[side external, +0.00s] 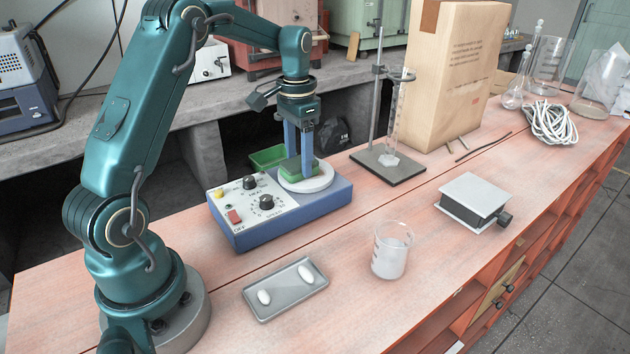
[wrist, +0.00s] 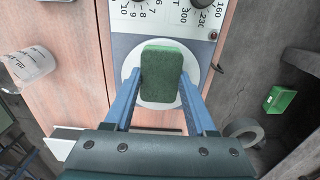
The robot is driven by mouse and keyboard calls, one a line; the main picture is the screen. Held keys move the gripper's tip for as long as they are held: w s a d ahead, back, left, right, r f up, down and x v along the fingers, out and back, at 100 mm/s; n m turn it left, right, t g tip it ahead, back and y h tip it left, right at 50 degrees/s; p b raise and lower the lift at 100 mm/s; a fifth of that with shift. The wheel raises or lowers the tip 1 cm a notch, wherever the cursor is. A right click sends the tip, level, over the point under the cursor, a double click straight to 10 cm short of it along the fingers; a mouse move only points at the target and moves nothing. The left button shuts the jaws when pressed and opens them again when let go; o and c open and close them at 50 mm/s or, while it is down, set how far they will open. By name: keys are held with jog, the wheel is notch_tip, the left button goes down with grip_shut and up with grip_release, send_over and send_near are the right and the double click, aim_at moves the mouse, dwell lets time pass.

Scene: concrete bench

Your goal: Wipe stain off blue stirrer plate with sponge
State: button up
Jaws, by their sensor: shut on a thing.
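The blue stirrer plate (side external: 295,218) sits on the bench in front of my arm, with a control panel of knobs at its left and a round white top (side external: 318,181) at its right. My gripper (side external: 299,168) points down over the white top. It is shut on a green sponge (side external: 290,170), which is at or just above the white top; I cannot tell whether it touches. In the wrist view the sponge (wrist: 161,75) sits between the two blue fingers and covers the middle of the white disc (wrist: 131,88). No stain shows; the area under the sponge is hidden.
A retort stand (side external: 388,165) with a glass cylinder stands right of the plate, before a paper bag (side external: 455,75). A grey tray (side external: 285,288) with two white bars, a beaker (side external: 391,250) and a lab jack (side external: 474,201) are nearer the front. Bench between them is clear.

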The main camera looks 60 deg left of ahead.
jog(key=shift+w+f, duration=0.2)
jog(key=shift+w, duration=1.05)
jog(key=shift+w+r, duration=0.15)
jog(key=shift+w, duration=1.35)
jog(key=shift+s, duration=3.85)
jog(key=shift+a, duration=0.35)
jog(key=shift+w, duration=3.85)
jog(key=shift+s, duration=3.85)
jog(key=shift+r, duration=4)
jog(key=shift+w, duration=0.1)
